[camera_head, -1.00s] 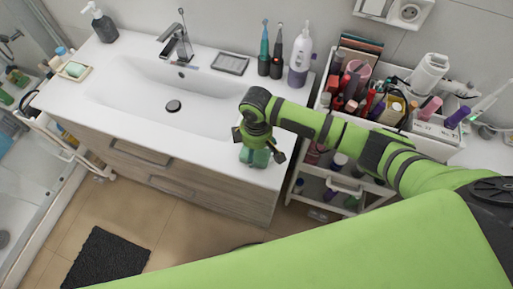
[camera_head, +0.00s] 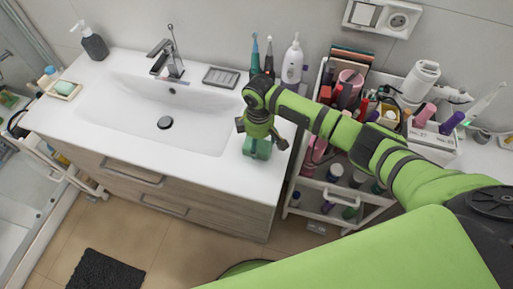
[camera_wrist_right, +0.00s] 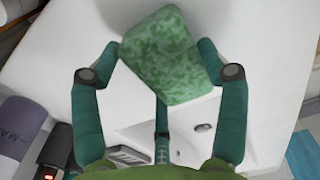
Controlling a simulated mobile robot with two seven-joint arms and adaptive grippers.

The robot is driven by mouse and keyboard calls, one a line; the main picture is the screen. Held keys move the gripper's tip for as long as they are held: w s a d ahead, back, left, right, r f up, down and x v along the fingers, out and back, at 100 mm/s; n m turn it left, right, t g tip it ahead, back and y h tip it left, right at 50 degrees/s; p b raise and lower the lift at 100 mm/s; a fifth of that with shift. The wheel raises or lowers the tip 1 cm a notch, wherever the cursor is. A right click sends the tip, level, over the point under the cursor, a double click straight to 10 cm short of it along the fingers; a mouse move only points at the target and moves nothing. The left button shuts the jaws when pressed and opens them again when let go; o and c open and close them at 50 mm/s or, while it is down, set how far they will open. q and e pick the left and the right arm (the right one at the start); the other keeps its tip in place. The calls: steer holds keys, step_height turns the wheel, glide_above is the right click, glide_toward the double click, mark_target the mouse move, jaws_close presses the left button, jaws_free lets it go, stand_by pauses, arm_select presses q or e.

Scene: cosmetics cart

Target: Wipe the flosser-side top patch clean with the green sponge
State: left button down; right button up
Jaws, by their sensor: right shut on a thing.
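The green sponge (camera_head: 257,149) is between the fingers of my right gripper (camera_head: 258,140), at the right end of the white washbasin top (camera_head: 232,186). In the right wrist view the speckled sponge (camera_wrist_right: 165,50) sits between the two curled fingertips of the right gripper (camera_wrist_right: 160,62), over the white surface. I cannot tell whether it presses on the surface. The white and purple flosser (camera_head: 292,63) stands behind the gripper at the back edge. No distinct patch shows; the sponge and arm may cover it. My left gripper is not in view.
Two electric toothbrushes (camera_head: 255,57) stand left of the flosser. A grey soap tray (camera_head: 221,77), the tap (camera_head: 166,58) and the basin (camera_head: 150,115) lie further left. The loaded cosmetics cart (camera_head: 318,190) stands close on the right, under my arm.

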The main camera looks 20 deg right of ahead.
mark_target(251, 172)
steer(key=shift+w, duration=0.15)
steer(key=shift+s+a+r+p, duration=0.1)
steer(key=shift+s+p, duration=0.15)
steer(key=shift+p, duration=0.1)
steer(key=shift+s+a+p, duration=0.4)
steer(key=shift+s+p, duration=0.2)
steer(key=shift+p, duration=0.1)
steer(key=shift+s+a, duration=0.2)
steer(key=shift+s, duration=0.15)
steer(key=shift+s+a+f, duration=0.1)
steer(key=shift+s+a, duration=0.45)
steer(key=shift+s, duration=0.3)
steer(key=shift+s+a+f, duration=0.1)
steer(key=shift+s+a, duration=0.45)
steer(key=shift+s, duration=0.25)
steer(key=shift+s+a+f, duration=0.1)
steer(key=shift+s+a, duration=0.45)
steer(key=shift+s, duration=0.3)
step_height(251, 172, up, 7)
steer(key=shift+w, duration=0.1)
